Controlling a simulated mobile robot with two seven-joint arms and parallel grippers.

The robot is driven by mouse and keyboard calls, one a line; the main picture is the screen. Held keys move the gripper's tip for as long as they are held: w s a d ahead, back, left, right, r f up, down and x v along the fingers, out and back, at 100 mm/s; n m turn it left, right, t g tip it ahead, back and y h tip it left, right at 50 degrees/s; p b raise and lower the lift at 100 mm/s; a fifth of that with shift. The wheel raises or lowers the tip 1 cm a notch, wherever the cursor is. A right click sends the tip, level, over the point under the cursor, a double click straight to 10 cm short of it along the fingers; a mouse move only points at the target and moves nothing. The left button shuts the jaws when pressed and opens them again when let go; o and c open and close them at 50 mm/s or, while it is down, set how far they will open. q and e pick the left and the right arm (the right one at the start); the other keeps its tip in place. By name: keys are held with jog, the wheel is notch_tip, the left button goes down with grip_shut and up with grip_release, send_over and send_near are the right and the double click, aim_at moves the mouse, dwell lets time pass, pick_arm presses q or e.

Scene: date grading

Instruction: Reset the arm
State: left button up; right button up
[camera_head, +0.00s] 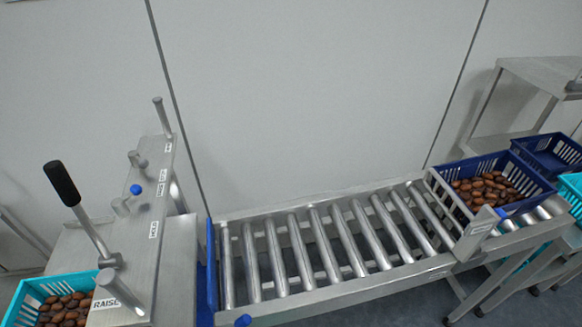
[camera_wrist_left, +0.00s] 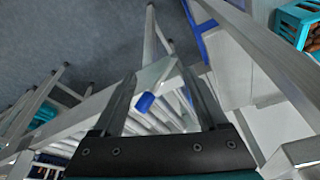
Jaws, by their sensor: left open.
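My left gripper (camera_wrist_left: 158,80) shows only in the left wrist view. Its two fingers stand apart, with nothing held between them. Below and beyond the fingers is a blue-capped knob (camera_wrist_left: 145,103) at the frame of the roller conveyor (camera_wrist_left: 72,125). I cannot tell how far the fingers are from it. In the head view neither gripper shows. There the roller conveyor (camera_head: 340,291) runs bare up to a navy crate (camera_head: 527,205) of brown dates at its right end.
A lever with a black handle (camera_head: 62,184) stands on a metal control stand (camera_head: 145,235) at left, by a RAISE label. A teal crate (camera_head: 20,300) of dates is at lower left. Another navy crate (camera_head: 550,150) and a teal crate (camera_head: 572,190) are at right.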

pick_arm(q)
jog(key=s+a+f+g+b, duration=0.1)
jog(key=s+f+b, duration=0.3)
jog(key=f, duration=1.1)
jog(key=s+f+b, duration=0.2)
jog(key=s+f, duration=0.4)
jog(key=f, duration=0.9)
jog(key=s+a+f+g+b, duration=0.1)
jog(key=s+a+f+b, duration=0.1)
jog(key=s+f, duration=0.4)
jog(key=shift+s, duration=1.2)
